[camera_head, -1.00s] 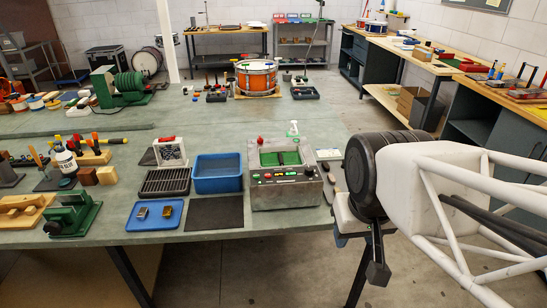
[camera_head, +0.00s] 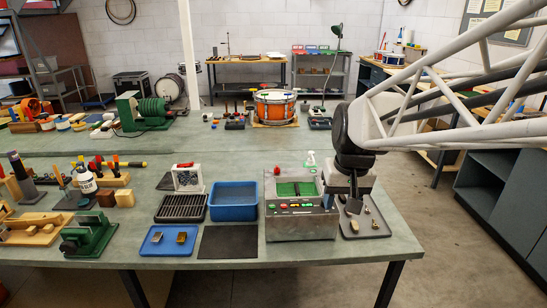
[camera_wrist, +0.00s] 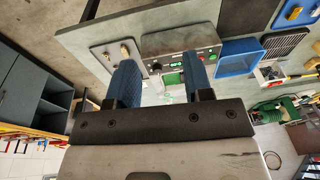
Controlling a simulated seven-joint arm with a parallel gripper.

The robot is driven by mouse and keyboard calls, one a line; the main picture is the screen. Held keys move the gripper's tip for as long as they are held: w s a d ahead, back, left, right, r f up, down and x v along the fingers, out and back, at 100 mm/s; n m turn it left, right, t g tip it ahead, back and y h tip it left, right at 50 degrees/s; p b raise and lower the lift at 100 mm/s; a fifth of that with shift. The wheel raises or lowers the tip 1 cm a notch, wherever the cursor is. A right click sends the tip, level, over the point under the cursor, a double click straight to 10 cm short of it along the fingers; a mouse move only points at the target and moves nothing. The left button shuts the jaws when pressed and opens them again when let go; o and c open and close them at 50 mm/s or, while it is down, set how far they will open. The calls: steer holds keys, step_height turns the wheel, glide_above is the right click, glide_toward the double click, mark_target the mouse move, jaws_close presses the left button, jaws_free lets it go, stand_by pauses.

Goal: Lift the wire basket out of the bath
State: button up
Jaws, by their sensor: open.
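The grey bath (camera_head: 300,224) stands at the table's front right, with coloured buttons on its front panel. It also shows in the wrist view (camera_wrist: 185,42), beyond my fingers. Its top opening holds something green (camera_head: 296,189); I cannot make out the wire basket's outline in it. My gripper (camera_head: 353,204) is open and empty, above the right end of the table, just right of the bath and apart from it. Its two blue fingers (camera_wrist: 161,85) stand wide apart in the wrist view.
A grey tray (camera_head: 366,224) with small metal parts lies right of the bath, under my gripper. Left of the bath are a blue tub (camera_head: 233,213), a black slotted rack (camera_head: 181,207), a dark mat (camera_head: 228,242) and a blue tray (camera_head: 155,249). A white bottle (camera_head: 311,159) stands behind the bath.

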steer(key=w+a+f, duration=0.1)
steer(key=w+f, duration=0.4)
steer(key=w, duration=0.6)
steer(key=w+a+f+g+y, duration=0.1)
steer(key=w+f, duration=0.4)
steer(key=w, duration=0.6)
steer(key=w+a+f, duration=0.1)
steer(key=w+f, duration=0.5)
steer(key=w, duration=0.6)
steer(key=shift+a+g, duration=0.2)
steer(key=shift+g, duration=0.1)
steer(key=shift+a+f, duration=0.25)
steer(key=shift+f, duration=1)
steer(key=shift+f, duration=0.1)
steer(key=shift+a+f, duration=0.25)
steer(key=shift+f, duration=1)
steer(key=shift+a+f, duration=0.2)
steer(key=shift+f, duration=1)
steer(key=shift+c, duration=0.3)
